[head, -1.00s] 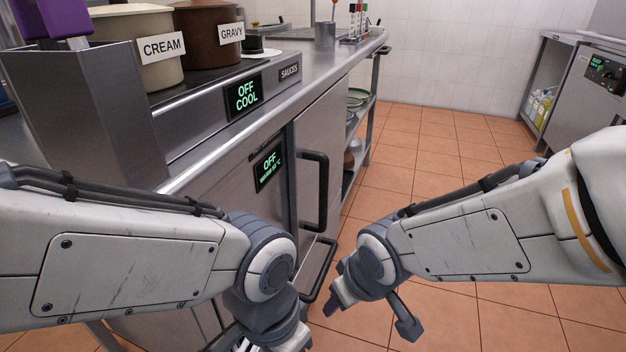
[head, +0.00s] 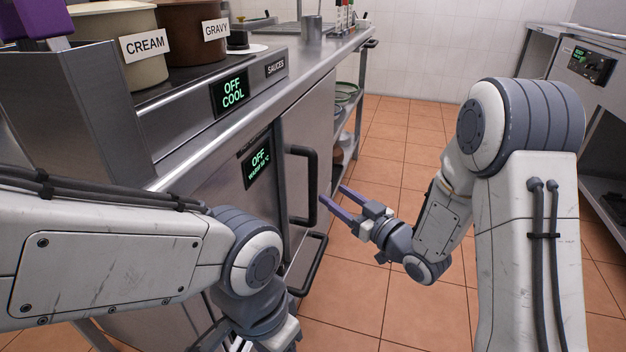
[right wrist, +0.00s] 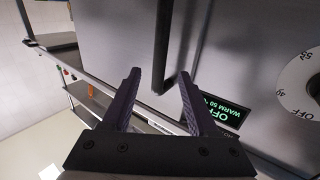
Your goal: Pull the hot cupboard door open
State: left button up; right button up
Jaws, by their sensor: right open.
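The hot cupboard door (head: 308,115) is a steel panel under the counter and looks shut. Its vertical black handle (head: 313,185) stands out from the left part of the panel. My right gripper (head: 332,193) is open and empty, its purple fingers pointing at the handle from the right. In the right wrist view the handle (right wrist: 163,45) shows between and beyond the fingertips (right wrist: 160,75); I see no contact. My left arm's wrist (head: 250,290) hangs low in front of the cupboard; its fingers are mostly cut off by the bottom edge.
A second black handle (head: 308,265) sits lower on the cupboard front. A display (head: 257,162) reads OFF, WARM 50 °C. Cream (head: 125,45) and gravy (head: 200,35) pots stand on the counter. An open shelf (head: 345,115) lies beyond the door. The tiled floor (head: 395,150) to the right is clear.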

aim_at(315, 182)
jog(key=b+x, duration=0.1)
jog(key=x, duration=0.8)
jog(key=shift+w+a+b, duration=0.1)
jog(key=shift+a+b, duration=0.05)
jog(key=shift+b, duration=0.2)
jog(key=shift+c, duration=0.2)
grip_shut()
dwell(0.7)
